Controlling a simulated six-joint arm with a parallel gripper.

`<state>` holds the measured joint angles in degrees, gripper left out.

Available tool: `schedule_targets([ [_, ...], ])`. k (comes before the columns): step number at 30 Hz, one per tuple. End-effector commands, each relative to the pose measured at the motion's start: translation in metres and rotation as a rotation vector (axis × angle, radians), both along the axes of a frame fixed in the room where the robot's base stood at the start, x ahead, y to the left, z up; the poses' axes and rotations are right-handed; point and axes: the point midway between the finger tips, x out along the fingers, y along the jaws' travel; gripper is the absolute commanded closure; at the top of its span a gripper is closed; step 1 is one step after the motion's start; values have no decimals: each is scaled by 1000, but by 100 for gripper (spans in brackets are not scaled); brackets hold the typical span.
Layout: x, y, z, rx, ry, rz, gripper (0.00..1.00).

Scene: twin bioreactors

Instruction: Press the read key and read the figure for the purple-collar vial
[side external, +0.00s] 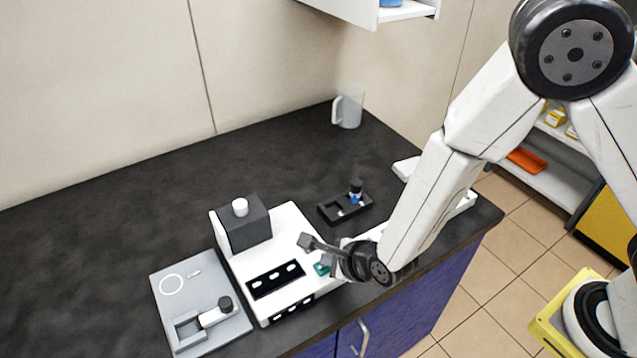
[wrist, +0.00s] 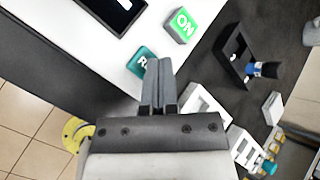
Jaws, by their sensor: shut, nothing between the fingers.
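The white device (side external: 285,235) stands near the counter's front edge. It has a black display panel (side external: 276,280) with small white marks. The teal read key (wrist: 141,61) shows an "R" in the wrist view, its other letters hidden by my fingers; it also shows in the side view (side external: 321,269). My gripper (wrist: 158,64) is shut and empty, its fingertips over the key's lower right edge. I cannot tell whether they touch it. A green "ON" tile (wrist: 181,25) is beside the key. I cannot make out a purple collar on any vial.
A black rack (side external: 335,212) holds a dark-capped vial (side external: 355,191) with a blue collar. A grey plate (side external: 170,290) at left carries a holder with a dark-capped white piece (side external: 216,312). A mug (side external: 348,110) stands at the back. White racks (wrist: 205,105) lie right of my fingers.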

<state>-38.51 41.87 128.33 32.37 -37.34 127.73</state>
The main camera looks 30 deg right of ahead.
Motion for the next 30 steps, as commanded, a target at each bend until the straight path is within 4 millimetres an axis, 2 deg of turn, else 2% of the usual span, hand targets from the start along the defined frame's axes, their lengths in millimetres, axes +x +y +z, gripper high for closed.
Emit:
schedule_targets([
  [10,0,0,1,0,1,0,100],
  [22,0,0,15,-1,1,-1,100],
  [30,-1,0,16,-1,1,1,100],
])
